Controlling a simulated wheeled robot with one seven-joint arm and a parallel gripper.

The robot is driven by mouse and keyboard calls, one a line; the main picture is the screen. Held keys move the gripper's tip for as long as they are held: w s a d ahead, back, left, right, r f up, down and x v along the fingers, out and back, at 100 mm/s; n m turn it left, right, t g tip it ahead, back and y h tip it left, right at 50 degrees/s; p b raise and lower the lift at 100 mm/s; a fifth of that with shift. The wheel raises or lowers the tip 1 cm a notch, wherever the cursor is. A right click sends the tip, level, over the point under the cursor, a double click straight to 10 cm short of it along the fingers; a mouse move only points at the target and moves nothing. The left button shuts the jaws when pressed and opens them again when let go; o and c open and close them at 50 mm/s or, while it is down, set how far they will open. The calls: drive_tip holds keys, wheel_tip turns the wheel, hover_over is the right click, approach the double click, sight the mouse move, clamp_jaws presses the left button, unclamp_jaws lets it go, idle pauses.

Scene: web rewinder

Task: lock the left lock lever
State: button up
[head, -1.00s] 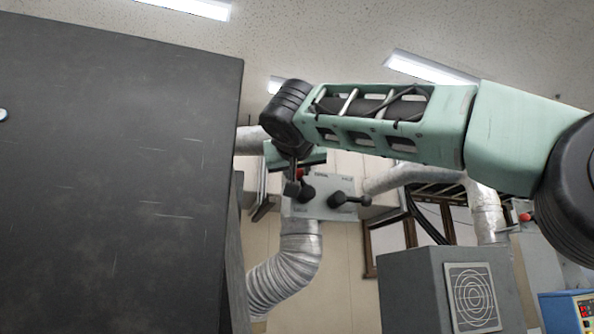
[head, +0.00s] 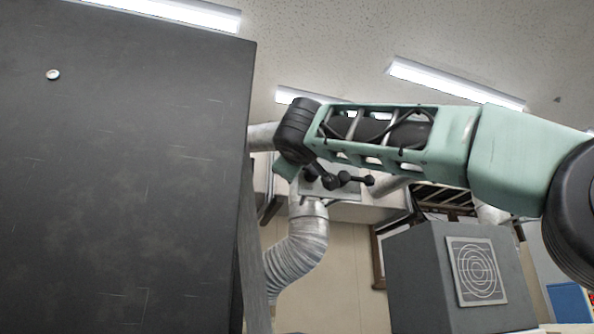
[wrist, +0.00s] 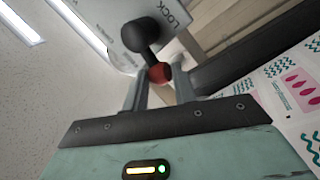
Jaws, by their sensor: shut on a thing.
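The left lock lever (wrist: 148,36) is black with a red end knob (wrist: 159,73), seen at the top middle of the wrist view. My gripper (wrist: 158,86) is shut on this knob, one finger on each side. The lever's pivot is on a pale panel (wrist: 185,42) marked "LOCK". In the head view the panel (head: 346,193) is partly covered by my arm. The left lever (head: 311,172) shows there only as a small dark shape, and my fingers are mostly hidden. A second black lever (head: 350,180) sticks out to the right on the panel.
A large dark board (head: 120,190) fills the left of the head view. A silver duct (head: 298,250) hangs below the panel, and a grey box with a round grille (head: 455,275) stands at right. A printed web (wrist: 295,95) and a dark bar (wrist: 255,52) lie right of my gripper.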

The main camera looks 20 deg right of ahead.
drive_tip(key=shift+d+f+n+t+y+b, duration=0.15)
drive_tip(key=shift+f+n+y+b, duration=0.3)
drive_tip(key=shift+n, duration=0.5)
drive_tip(key=shift+a+f+n+t+y+b, duration=0.1)
drive_tip(key=shift+f+n+t+y+b, duration=0.25)
drive_tip(key=shift+n, duration=0.55)
drive_tip(key=shift+d+f+n+y+b, duration=0.1)
drive_tip(key=shift+f+n+y+b, duration=0.15)
drive_tip(key=shift+n+y+b, duration=0.55)
drive_tip(key=shift+n+h, duration=0.25)
drive_tip(key=shift+h, duration=0.05)
drive_tip(key=o, duration=1)
drive_tip(key=shift+s, duration=0.1)
drive_tip(key=b+v, duration=0.8)
drive_tip(key=v, duration=0.9)
drive_tip(key=shift+f+b, duration=0.15)
drive_tip(key=shift+b, duration=0.2)
